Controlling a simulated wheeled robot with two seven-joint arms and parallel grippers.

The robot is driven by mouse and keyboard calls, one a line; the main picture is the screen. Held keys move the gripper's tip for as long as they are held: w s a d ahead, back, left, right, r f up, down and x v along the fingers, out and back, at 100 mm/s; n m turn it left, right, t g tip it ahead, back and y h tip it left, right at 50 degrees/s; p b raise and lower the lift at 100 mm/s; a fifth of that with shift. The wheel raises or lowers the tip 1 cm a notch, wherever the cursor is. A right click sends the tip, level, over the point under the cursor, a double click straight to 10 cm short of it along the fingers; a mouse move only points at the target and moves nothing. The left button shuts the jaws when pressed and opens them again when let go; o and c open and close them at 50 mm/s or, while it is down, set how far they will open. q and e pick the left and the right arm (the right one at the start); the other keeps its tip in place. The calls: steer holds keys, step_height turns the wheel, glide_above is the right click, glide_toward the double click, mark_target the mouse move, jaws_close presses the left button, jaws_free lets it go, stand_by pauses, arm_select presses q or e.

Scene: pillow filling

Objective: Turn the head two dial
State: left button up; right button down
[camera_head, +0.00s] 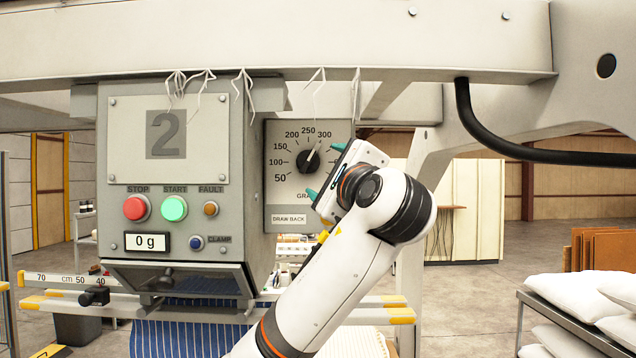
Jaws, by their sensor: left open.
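The head two dial is a black round knob (308,161) on a grey panel (280,188) beside the box marked 2 (165,134). Its white pointer aims up and right, near the 300 mark. My left gripper (325,170) is just right of the knob, with its teal fingertips spread open, one above and one below the knob's height. I cannot tell whether the fingertips touch the knob. The gripper and wrist hide the right part of the scale. My right gripper is not in view.
The box carries a red stop button (136,208), a green start button (174,208) and a display reading 0 g (149,242). A grey beam (300,45) runs above. White pillows (580,300) lie on a rack at right. Blue striped fabric (185,338) lies below.

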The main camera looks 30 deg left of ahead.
arm_select(q)
steer(key=shift+b+v, duration=0.3)
steer(key=shift+v, duration=1.1)
